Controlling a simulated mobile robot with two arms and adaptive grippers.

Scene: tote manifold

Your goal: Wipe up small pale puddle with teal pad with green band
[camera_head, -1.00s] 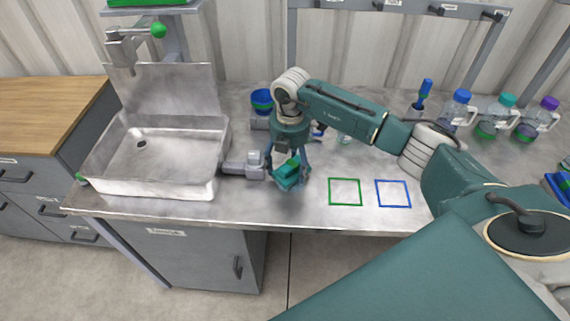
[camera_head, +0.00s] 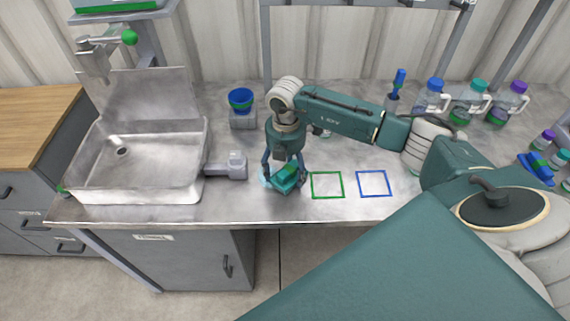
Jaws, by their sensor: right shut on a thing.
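My right gripper (camera_head: 285,172) points down over the metal counter, shut on the teal pad with green band (camera_head: 286,182). The pad is tilted in the picture and sits at or just above the counter surface; I cannot tell whether it touches. A small pale bluish patch (camera_head: 264,176), which looks like the puddle, shows just left of the pad. Part of it may be hidden behind the gripper and pad. My left gripper is not in view.
The sink (camera_head: 190,165) is at left, with a grey fixture (camera_head: 228,167) beside it. A blue bowl (camera_head: 240,99) stands behind. Green (camera_head: 327,185) and blue (camera_head: 374,184) outlined squares are right of the pad and empty. Several bottles (camera_head: 470,102) stand at back right.

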